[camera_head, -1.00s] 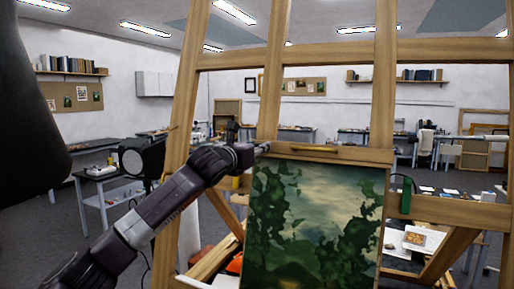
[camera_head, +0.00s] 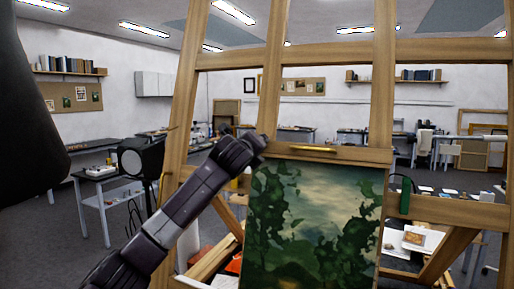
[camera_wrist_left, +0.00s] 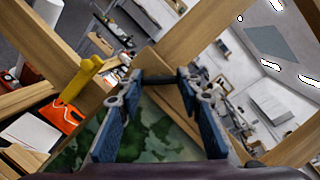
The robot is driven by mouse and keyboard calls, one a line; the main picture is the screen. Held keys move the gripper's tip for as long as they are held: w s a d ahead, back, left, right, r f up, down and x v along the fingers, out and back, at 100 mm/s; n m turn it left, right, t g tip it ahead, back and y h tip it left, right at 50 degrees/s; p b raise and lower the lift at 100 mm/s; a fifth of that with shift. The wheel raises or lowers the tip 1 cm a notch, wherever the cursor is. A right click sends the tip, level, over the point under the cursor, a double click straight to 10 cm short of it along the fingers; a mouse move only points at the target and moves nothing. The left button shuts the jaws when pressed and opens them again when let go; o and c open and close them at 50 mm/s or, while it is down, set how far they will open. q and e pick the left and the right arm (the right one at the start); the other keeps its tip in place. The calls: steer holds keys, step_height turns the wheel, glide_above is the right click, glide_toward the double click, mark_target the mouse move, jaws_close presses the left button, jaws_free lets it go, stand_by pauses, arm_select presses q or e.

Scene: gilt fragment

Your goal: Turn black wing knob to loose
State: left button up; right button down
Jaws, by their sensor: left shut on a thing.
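My left arm comes up from the lower left in the head view, and its left gripper (camera_head: 262,143) is at the upper left corner of the painting (camera_head: 315,225), by the wooden easel's crossbar (camera_head: 350,155). In the left wrist view, the blue fingers of the left gripper (camera_wrist_left: 160,81) are shut on a small black part (camera_wrist_left: 160,77), which appears to be the black wing knob. The knob's wings and angle are hard to make out. In the head view the gripper hides the knob. My right gripper is in neither view.
The easel's uprights (camera_head: 383,80) stand close around the gripper. A yellow handle (camera_wrist_left: 80,80) and an orange item (camera_wrist_left: 58,117) show beside the easel in the left wrist view. A black round lamp (camera_head: 138,158) stands left of my arm. Work tables stand behind.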

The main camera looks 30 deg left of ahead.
arm_select(q)
steer(key=shift+w+a+r+n+g+h, duration=0.1)
steer(key=shift+n+g+h, duration=0.65)
steer(key=shift+n, duration=3.3)
steer(key=shift+s+a+r+n+g+h, duration=0.1)
steer(key=shift+n+g+h, duration=0.6)
steer(key=shift+n, duration=3.3)
steer(key=shift+w+r+n+g+h, duration=0.1)
steer(key=shift+n+g+h, duration=0.6)
steer(key=shift+n, duration=3.35)
steer(key=shift+g+y, duration=0.25)
steer(key=o, duration=1.2)
steer(key=shift+c, duration=0.2)
steer(key=shift+r, duration=0.1)
